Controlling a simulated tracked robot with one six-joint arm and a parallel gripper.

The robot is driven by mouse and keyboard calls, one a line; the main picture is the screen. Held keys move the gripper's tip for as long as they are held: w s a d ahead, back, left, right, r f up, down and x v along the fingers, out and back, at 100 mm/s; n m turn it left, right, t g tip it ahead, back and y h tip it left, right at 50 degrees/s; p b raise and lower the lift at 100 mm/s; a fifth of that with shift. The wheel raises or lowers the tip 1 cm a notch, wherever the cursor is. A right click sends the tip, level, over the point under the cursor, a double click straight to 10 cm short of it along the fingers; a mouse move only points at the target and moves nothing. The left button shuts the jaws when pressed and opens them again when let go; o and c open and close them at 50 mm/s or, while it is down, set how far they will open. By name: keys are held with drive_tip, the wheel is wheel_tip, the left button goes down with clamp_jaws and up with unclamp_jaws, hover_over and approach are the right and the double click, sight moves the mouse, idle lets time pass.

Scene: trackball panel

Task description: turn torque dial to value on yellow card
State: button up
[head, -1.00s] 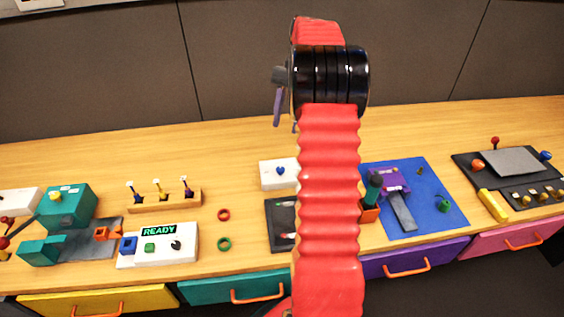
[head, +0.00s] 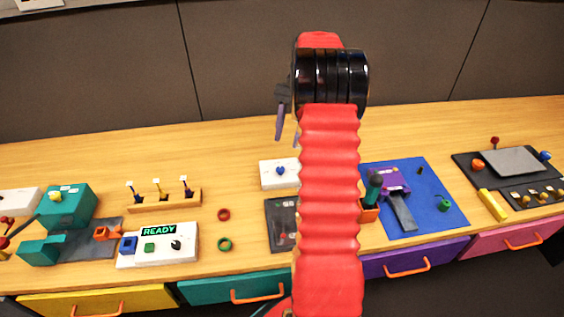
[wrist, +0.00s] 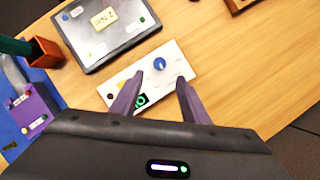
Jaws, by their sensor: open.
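The box (head: 267,177) and blue dial (head: 280,170) also show in the head view, left of my arm. A pale yellow card (wrist: 104,19), seemingly marked "2 Nm", lies on the dark tray beside the box. My gripper (wrist: 158,82) is open, its two purple fingers apart and empty. In the wrist view the tips lie just short of the dial, one toward each side. I see no contact. My gripper (head: 285,122) is partly hidden by my arm in the head view.
The dark tray (head: 271,238) stands in front of the white box. An orange holder with a dark green handle (head: 373,187) and a blue mat (head: 430,205) are to the right. Wood behind the box is clear.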

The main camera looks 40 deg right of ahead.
sight(280, 168)
drive_tip(key=x, duration=0.9)
drive_tip(key=shift+a+f, duration=0.1)
drive_tip(key=shift+f, duration=0.15)
drive_tip(key=c, duration=1.1)
drive_tip(key=shift+o, duration=0.2)
